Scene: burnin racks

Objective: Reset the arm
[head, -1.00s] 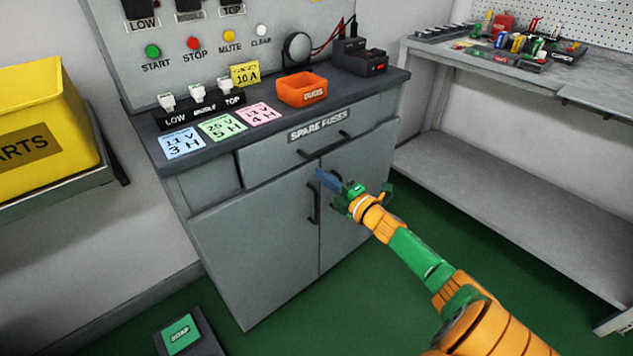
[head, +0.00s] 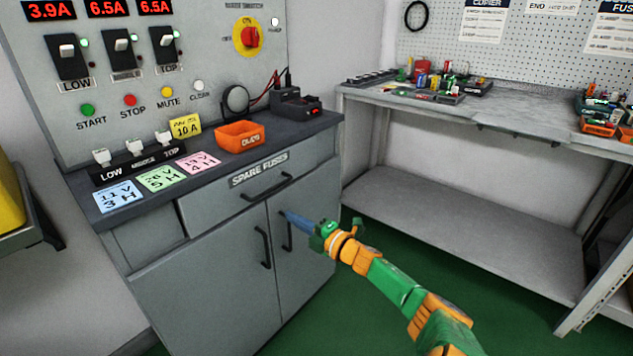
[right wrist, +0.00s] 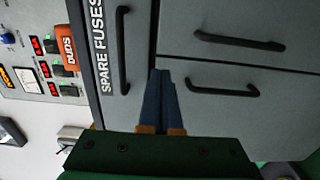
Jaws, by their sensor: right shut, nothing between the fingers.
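My right arm comes in from the lower right of the head view. Its gripper (head: 290,218) has blue fingers that are shut with nothing between them. The fingers point at the front of the grey cabinet (head: 200,270), near the upper part of the right door. In the right wrist view the closed blue fingers (right wrist: 162,75) lie in front of the drawer and door seams, beside the dark handles. I cannot tell from the picture whether they touch the cabinet. My left gripper is not in view.
An orange bin (head: 240,136) and coloured cards (head: 160,179) sit on the cabinet top, below a panel with switches and a red-yellow knob (head: 247,36). A grey workbench (head: 520,130) with small parts stands at right. A yellow bin (head: 8,200) is at the left edge. Green floor lies below.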

